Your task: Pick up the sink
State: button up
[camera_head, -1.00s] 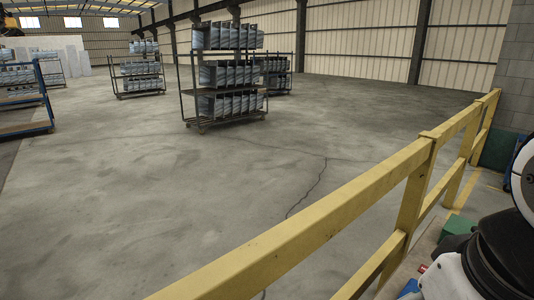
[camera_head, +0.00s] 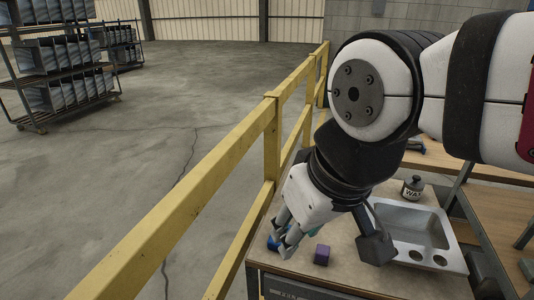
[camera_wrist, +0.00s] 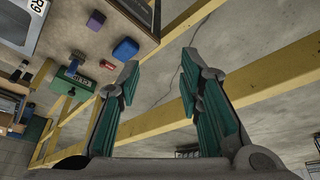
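The sink (camera_head: 447,262) is a grey metal basin with round holes along its near edge. It lies on a wooden-topped workbench at the right of the head view, partly hidden by my arm. In the wrist view, part of the sink (camera_wrist: 38,8) shows at the top left corner, cut off by the frame. My gripper (camera_wrist: 160,66) is open and empty, with its two green-padded fingers wide apart. In the head view my gripper (camera_head: 279,240) is left of the sink, near the bench's left edge, apart from the sink.
A purple block (camera_head: 322,255) and a blue object (camera_head: 273,242) are near my gripper on the bench. A bottle (camera_head: 412,188) stands behind the sink. A yellow railing (camera_head: 200,203) runs along the bench's left side. Loaded racks (camera_head: 62,93) stand far left on open floor.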

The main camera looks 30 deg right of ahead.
aim_at(423, 237)
jog(key=z, duration=1.4)
